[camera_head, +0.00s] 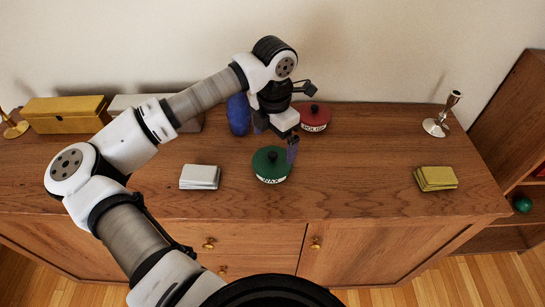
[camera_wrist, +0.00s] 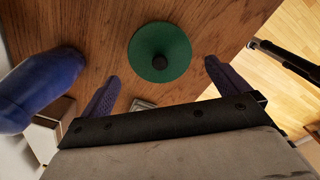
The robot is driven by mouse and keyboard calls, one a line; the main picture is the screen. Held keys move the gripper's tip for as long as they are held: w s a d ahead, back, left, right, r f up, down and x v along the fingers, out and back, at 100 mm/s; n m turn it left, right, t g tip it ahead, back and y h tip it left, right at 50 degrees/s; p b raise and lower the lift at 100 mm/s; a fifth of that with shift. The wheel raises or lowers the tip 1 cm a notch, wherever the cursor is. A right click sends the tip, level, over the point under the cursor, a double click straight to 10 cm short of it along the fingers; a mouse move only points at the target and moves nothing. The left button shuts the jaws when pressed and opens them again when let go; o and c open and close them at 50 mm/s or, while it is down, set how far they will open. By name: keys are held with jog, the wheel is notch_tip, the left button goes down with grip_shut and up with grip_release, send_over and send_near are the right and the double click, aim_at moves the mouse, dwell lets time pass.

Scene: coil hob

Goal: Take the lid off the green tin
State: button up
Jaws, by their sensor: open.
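The green tin (camera_head: 271,165) stands on the wooden sideboard with its lid on. Its label looks like "WAX". The round green lid (camera_wrist: 172,45) with a dark knob (camera_wrist: 159,62) shows from above in the wrist view. My gripper (camera_head: 275,142) is above and just behind the tin in the head view, pointing down. In the wrist view my gripper (camera_wrist: 160,72) has its two purple fingers spread wide, with the lid between and ahead of them. The fingers are empty and appear apart from the knob.
A red tin (camera_head: 314,117) marked "POLISH" stands behind to the right. A blue object (camera_head: 238,114) is close on the left of my gripper. White cards (camera_head: 200,177), yellow cards (camera_head: 436,178), a yellow box (camera_head: 65,115) and a silver candlestick (camera_head: 441,115) stand around. The right middle of the top is clear.

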aim_at(272, 154)
jog(key=shift+s+a+f+p, duration=0.1)
jog(key=shift+f+p, duration=0.55)
jog(key=shift+f, duration=0.75)
jog(key=shift+a+f+p, duration=0.1)
jog(key=shift+f+p, duration=0.5)
jog(key=shift+f, duration=0.75)
jog(key=c, duration=0.6)
jog(key=shift+r, duration=0.1)
